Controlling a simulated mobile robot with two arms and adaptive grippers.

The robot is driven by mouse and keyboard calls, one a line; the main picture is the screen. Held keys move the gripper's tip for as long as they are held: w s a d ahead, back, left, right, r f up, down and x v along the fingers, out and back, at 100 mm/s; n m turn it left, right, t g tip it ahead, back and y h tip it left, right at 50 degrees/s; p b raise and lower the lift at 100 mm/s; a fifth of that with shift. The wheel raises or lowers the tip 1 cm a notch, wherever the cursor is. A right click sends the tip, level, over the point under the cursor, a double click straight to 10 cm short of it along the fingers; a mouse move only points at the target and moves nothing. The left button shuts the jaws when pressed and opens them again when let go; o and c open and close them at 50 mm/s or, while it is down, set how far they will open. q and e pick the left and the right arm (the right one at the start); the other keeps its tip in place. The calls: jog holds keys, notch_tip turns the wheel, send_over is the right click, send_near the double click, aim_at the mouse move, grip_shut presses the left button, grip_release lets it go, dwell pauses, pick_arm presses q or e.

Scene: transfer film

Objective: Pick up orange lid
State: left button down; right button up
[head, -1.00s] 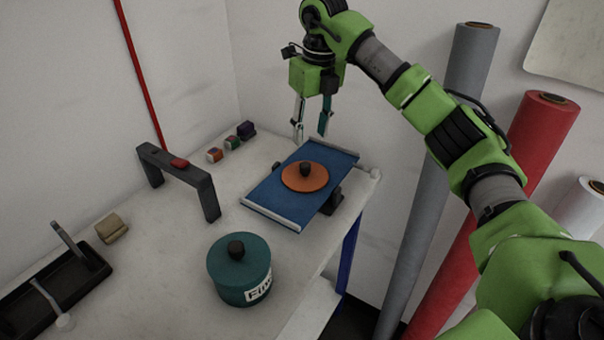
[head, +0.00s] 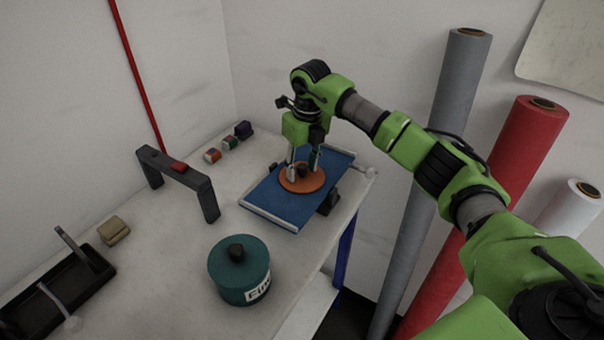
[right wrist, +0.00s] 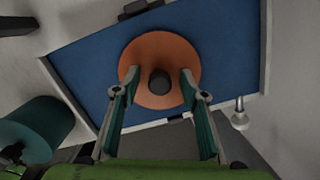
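The orange lid (head: 304,186) is a flat round disc with a dark knob at its centre. It lies on a blue board (head: 268,207) on the table. My right gripper (head: 303,175) is down at the lid, with its fingers on either side of the knob. In the right wrist view the fingers (right wrist: 157,78) are apart over the orange lid (right wrist: 157,53), and the dark knob (right wrist: 159,82) stands between them with a gap on both sides. Whether the fingertips touch the lid is not clear. My left gripper is not in view.
A teal pot (head: 238,278) with its own lid stands in front of the board. A dark grey arch (head: 190,178), small blocks (head: 228,143), a beige block (head: 113,230) and a black tray (head: 62,293) are to the left. Tall rolls (head: 503,175) lean on the right wall.

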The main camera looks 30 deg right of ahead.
jog(key=c, duration=1)
jog(key=shift+r, duration=0.1)
